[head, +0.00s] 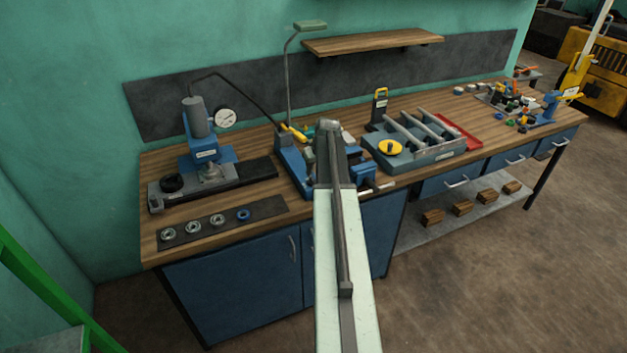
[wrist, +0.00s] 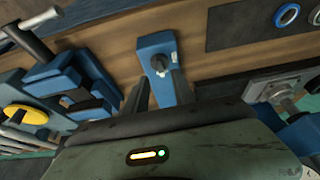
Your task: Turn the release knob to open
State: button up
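In the wrist view, a small dark knob (wrist: 159,63) with a pale collar sits on the end face of a blue block (wrist: 150,44). I take it for the release knob. My gripper (wrist: 161,80) has its two dark fingers apart and empty, pointing at the block. The knob appears between and just beyond the fingertips; I cannot tell if anything touches. In the head view, the blue pump-like body (head: 291,165) with a long dark lever stands on the bench left of my arm. My arm hides the gripper's fingertips there, and I cannot make out the knob.
A blue press with a gauge (head: 225,119) stands on the left, behind a dark mat (head: 205,232) with several rings. Right of my arm are a blue vise (head: 366,178) and a grey box with a yellow knob (head: 390,147). The bench's front strip (head: 290,222) is mostly bare.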

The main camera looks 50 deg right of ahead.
aim_at(312, 178)
jog(key=b+x, duration=0.4)
jog(key=x, duration=0.1)
jog(key=shift+f, duration=0.3)
jog(key=shift+r, duration=0.1)
grip_shut()
